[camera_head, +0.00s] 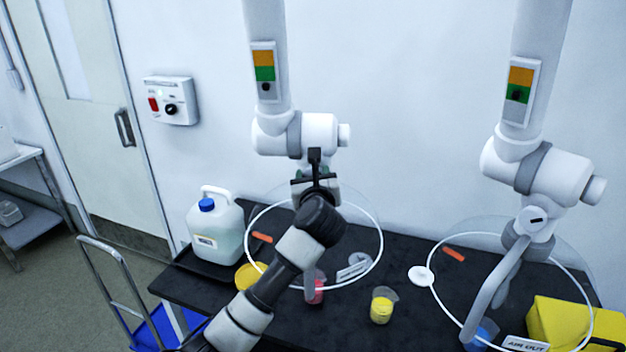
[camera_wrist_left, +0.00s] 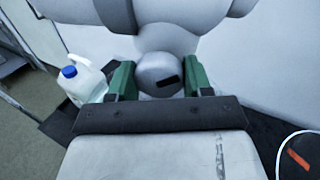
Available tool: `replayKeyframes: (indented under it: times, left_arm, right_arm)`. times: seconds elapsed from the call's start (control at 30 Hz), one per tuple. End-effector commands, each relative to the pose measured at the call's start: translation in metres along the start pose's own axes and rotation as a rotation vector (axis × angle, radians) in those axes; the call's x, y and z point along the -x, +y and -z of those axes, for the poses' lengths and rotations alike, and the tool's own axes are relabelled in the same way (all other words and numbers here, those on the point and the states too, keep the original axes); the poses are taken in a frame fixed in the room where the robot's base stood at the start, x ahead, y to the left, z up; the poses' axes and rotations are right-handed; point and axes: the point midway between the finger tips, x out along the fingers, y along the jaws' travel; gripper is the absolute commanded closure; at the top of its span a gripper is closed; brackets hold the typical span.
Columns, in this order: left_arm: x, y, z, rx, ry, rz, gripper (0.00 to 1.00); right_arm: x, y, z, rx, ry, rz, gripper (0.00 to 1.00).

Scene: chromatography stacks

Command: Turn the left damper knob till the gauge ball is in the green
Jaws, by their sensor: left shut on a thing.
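The left duct's gauge (camera_head: 264,70) has an orange band on top and a green band below it. Its dark ball (camera_head: 266,87) sits low, below the green band. The left damper knob (camera_wrist_left: 160,75) is a round grey-white knob with a black mark, seen between the green fingers in the left wrist view. My left gripper (camera_head: 315,177) is shut on this knob, below the left duct's elbow, and hides it in the head view. My right gripper is in neither view.
The right duct has its own gauge (camera_head: 518,93), ball in green, and knob (camera_head: 536,217). Clear hoods with white rims hang over the black bench (camera_head: 410,305). A jug (camera_head: 216,235), beakers (camera_head: 382,308) and a yellow box (camera_head: 575,325) stand there. A wall switch box (camera_head: 171,100) is left.

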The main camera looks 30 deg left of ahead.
Motion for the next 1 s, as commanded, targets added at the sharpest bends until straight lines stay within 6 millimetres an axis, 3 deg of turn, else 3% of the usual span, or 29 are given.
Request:
replayKeyframes:
  times: [0.3,0.63,0.67,0.8,1.0]
  left_arm:
    - [0.0000,0.0005,0.0007,0.270,0.032,-0.002,0.74]
    - [-0.0003,0.0009,-0.0007,0.287,0.033,-0.002,0.74]
    - [-0.0003,0.0009,-0.0008,0.286,0.033,-0.002,0.49]
    - [-0.0004,0.0009,-0.0008,0.286,0.033,-0.002,0.27]
    - [-0.0003,0.0009,-0.0007,0.285,0.033,-0.002,0.25]
  right_arm:
    - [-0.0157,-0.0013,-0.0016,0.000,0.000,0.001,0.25]
    - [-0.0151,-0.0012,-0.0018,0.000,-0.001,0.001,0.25]
    - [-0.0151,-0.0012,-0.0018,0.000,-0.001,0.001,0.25]
    - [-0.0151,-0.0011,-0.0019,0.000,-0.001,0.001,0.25]
    - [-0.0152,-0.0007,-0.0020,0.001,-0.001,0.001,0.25]
